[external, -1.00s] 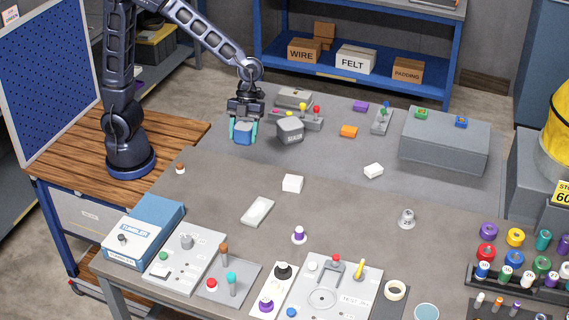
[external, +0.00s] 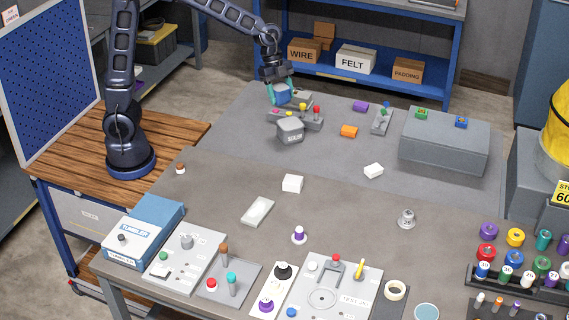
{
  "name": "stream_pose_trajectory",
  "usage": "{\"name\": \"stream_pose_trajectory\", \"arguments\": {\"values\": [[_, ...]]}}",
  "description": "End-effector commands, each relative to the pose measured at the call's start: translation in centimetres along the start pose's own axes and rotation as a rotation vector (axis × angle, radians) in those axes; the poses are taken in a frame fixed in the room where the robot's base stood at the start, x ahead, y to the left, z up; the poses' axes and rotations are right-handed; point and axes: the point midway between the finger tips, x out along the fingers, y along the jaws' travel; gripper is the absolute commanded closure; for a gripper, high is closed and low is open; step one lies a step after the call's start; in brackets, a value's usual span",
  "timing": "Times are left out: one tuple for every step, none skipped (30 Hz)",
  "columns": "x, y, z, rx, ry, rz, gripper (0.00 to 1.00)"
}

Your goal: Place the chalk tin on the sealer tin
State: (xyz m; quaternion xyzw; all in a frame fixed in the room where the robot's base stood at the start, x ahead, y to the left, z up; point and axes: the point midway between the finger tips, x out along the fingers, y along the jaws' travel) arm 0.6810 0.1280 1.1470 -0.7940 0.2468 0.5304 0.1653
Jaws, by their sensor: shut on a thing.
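My gripper (external: 280,96), with teal fingers, is shut on a small blue tin, taken as the chalk tin (external: 282,93). The blue tin is held tilted, near the back edge of the table. It appears above and behind the grey tin, apart from it. The grey tin (external: 290,131), taken as the sealer tin, stands on the grey mat. Its front label is too small to read for certain. Its top looks clear.
A grey panel with coloured knobs (external: 310,122) lies right behind the grey tin. The mat left of the grey tin is clear.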

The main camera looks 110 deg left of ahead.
Motion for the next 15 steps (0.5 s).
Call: {"name": "stream_pose_trajectory", "arguments": {"values": [[-0.7,-2.0,1.2,-0.081,0.0,-0.034,0.71],[-1.0,-3.0,1.8,-0.127,0.0,-0.054,0.71],[-1.5,-4.4,2.7,-0.189,0.0,-0.079,0.71],[-1.8,-5.3,3.4,-0.233,0.0,-0.096,0.71],[-2.2,-6.2,4.0,-0.273,0.0,-0.114,0.71],[-2.7,-7.3,4.8,-0.324,0.0,-0.136,0.71],[-3.0,-8.0,5.3,-0.359,0.0,-0.151,0.71],[-3.3,-8.6,5.8,-0.391,0.0,-0.163,0.71],[-3.6,-9.4,6.5,-0.43,0.0,-0.179,0.71],[-3.9,-9.9,6.9,-0.455,0.0,-0.189,0.71],[-4.0,-10.3,7.2,-0.477,-0.001,-0.199,0.71],[-4.3,-10.8,7.7,-0.502,0.0,-0.209,0.71],[-4.4,-11.1,7.9,-0.518,0.0,-0.215,0.71],[-4.6,-11.3,8.1,-0.53,0.0,-0.22,0.71],[-4.6,-11.6,8.4,-0.544,0.0,-0.225,0.71]]}}
